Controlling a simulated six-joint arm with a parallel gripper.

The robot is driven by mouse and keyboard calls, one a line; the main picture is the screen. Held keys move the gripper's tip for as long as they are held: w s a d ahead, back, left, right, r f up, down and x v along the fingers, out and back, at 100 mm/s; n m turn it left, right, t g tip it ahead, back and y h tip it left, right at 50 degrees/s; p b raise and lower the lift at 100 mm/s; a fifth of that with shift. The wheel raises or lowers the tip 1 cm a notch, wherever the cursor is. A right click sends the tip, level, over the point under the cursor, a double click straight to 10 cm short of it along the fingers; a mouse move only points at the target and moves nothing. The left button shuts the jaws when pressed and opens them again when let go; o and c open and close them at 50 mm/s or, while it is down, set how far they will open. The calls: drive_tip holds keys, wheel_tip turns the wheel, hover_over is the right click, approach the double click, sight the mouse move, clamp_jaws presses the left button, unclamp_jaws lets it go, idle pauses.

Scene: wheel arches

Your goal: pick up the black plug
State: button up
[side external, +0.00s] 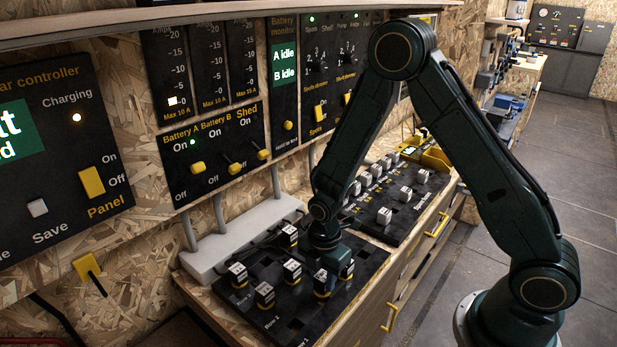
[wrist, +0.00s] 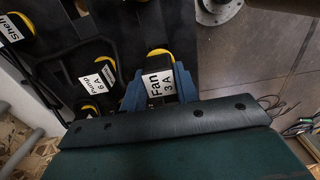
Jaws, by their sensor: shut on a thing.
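A black plug (wrist: 161,82) with a yellow top edge and a white label reading "Fan 3 A" is between the blue fingers of my gripper (wrist: 160,90) in the wrist view. The fingers are shut on its two sides. In the side view my gripper (side external: 335,268) points down at the right part of the near black board (side external: 262,322), with a labelled plug at its fingertips. I cannot tell whether the held plug is seated or raised. Plugs labelled "Pump 6 A" (wrist: 97,80) and "Shelf" (wrist: 14,30) are to its left in the wrist view.
Several similar plugs stand close by on the board, one being the front plug (side external: 265,295). A second board with white-topped plugs (side external: 384,215) lies further back, near a yellow tray (side external: 436,157). A grey power strip (side external: 240,238) runs along the wall below the switch panels (side external: 213,155).

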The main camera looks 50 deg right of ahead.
sight(323, 275)
wheel_tip(323, 275, up, 17)
idle(0.6)
idle(0.5)
drive_tip(key=w+d+f, duration=0.9)
drive_tip(key=f, duration=0.1)
drive_tip(key=shift+w+d, duration=0.25)
drive_tip(key=shift+w, duration=0.05)
drive_tip(key=shift+f, duration=0.2)
wheel_tip(323, 275, down, 6)
idle(0.8)
drive_tip(key=shift+f, duration=1.7)
idle(1.9)
